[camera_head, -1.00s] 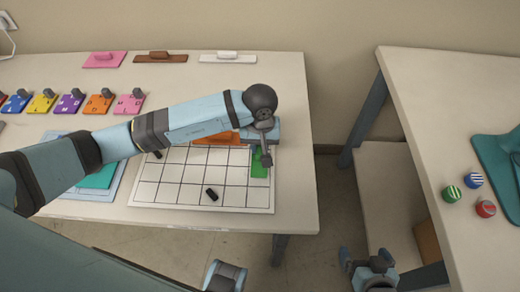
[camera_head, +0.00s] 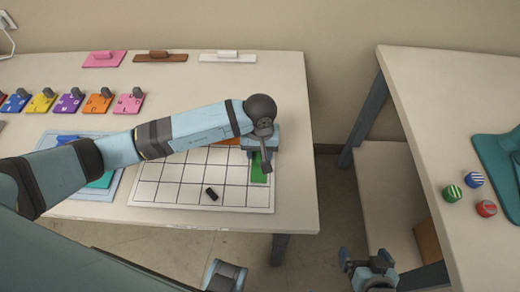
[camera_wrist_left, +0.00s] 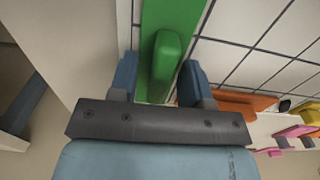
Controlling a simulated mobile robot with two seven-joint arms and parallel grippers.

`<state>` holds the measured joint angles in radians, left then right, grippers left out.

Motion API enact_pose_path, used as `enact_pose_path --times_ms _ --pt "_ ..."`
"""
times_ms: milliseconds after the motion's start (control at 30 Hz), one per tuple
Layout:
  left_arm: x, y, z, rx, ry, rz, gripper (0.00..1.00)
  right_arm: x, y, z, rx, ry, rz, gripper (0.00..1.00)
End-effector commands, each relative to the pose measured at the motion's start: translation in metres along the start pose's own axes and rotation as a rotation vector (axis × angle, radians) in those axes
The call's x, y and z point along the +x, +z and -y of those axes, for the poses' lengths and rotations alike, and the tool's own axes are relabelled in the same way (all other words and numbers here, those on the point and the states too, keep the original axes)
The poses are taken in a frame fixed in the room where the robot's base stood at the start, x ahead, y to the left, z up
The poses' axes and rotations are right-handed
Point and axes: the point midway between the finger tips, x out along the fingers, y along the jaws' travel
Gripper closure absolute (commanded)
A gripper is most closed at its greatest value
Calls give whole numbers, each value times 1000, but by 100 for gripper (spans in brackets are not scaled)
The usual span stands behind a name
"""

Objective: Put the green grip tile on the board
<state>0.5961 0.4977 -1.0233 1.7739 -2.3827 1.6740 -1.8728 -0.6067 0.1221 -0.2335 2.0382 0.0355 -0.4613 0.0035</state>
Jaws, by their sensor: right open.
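The green grip tile (camera_head: 258,177) lies at the right edge of the white gridded board (camera_head: 145,190), partly hidden by my left gripper (camera_head: 262,160). In the left wrist view the tile (camera_wrist_left: 155,15) has a raised green grip (camera_wrist_left: 165,62) between the two fingers of my left gripper (camera_wrist_left: 160,80). These fingers stand apart, with a visible gap on the left side of the grip. My right gripper (camera_head: 367,257) is open and empty, low in the head view between the two tables.
An orange tile (camera_head: 228,142) lies at the board's back edge, and a black grip (camera_head: 211,194) on the board. Pink, brown and white grip pieces (camera_head: 228,57) line the table's back. The right table (camera_head: 440,100) holds three striped round objects (camera_head: 474,180).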

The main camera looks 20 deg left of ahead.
Motion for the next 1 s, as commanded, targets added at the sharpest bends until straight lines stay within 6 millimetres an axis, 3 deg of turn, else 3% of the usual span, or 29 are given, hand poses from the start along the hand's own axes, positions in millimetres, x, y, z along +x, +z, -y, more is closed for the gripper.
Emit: enact_pose_path --times_ms 167,600,800,1000 --pt "-21 -2 0 2 2 -4 56 -1 -2 0 -2 1 -4 0" --pt "-108 -1 0 1 2 -2 56 1 3 0 2 0 2 0" --pt "-122 0 0 0 1 0 56 1 2 0 2 0 3 0" --pt "-123 0 0 0 1 0 56 1 1 0 2 0 1 0"
